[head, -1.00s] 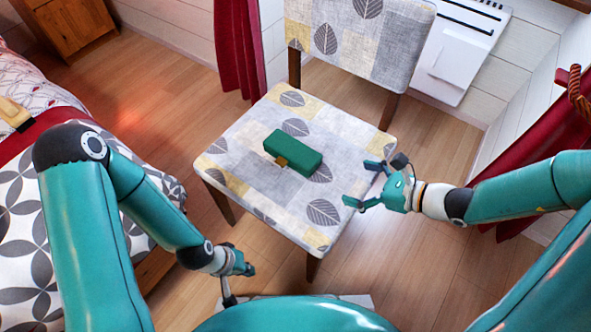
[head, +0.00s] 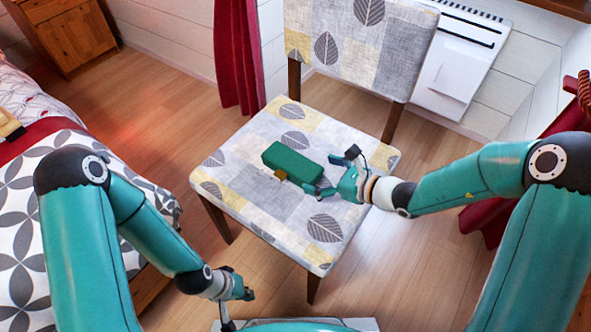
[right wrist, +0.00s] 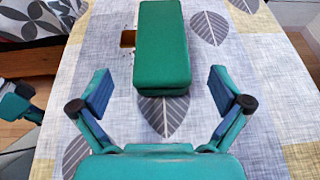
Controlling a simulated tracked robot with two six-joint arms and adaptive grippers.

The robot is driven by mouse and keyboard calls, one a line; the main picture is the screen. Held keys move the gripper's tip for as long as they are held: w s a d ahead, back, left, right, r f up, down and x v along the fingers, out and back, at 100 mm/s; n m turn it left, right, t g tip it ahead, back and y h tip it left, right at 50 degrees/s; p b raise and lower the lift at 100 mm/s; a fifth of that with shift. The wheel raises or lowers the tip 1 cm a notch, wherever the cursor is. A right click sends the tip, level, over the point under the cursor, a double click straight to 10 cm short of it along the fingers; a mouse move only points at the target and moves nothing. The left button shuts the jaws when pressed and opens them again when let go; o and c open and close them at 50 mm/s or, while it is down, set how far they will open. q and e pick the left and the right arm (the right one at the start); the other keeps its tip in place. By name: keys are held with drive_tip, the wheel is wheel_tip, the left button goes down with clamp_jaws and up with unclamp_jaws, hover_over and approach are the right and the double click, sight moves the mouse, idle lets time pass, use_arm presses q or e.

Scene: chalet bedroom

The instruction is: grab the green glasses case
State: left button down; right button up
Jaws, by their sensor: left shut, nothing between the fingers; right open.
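The green glasses case (head: 292,164) lies on the patterned seat of the chair (head: 237,167). A small brown-gold piece (head: 280,175) sits against its near side. In the right wrist view the case (right wrist: 162,45) lies straight ahead, its near end level with the fingertips. My right gripper (head: 322,175) is open at the right end of the case, and its fingers (right wrist: 155,90) stand apart to either side with gaps to the case. My left gripper (head: 240,298) is shut and empty, low in front of the chair's left side.
The chair's backrest (head: 355,45) rises behind the seat. A bed (head: 50,215) stands on the left, with a wooden cabinet (head: 75,40) behind it. A white heater (head: 460,65) and red curtains (head: 238,55) line the wall. The seat around the case is clear.

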sight(304, 169)
drive_tip(key=b+x, duration=0.1)
drive_tip(key=x, duration=0.3)
drive_tip(key=shift+s+f, duration=0.1)
drive_tip(key=shift+f, duration=0.05)
drive_tip(key=shift+w+a, duration=0.15)
drive_tip(key=shift+w, duration=0.1)
drive_tip(key=c, duration=1.4)
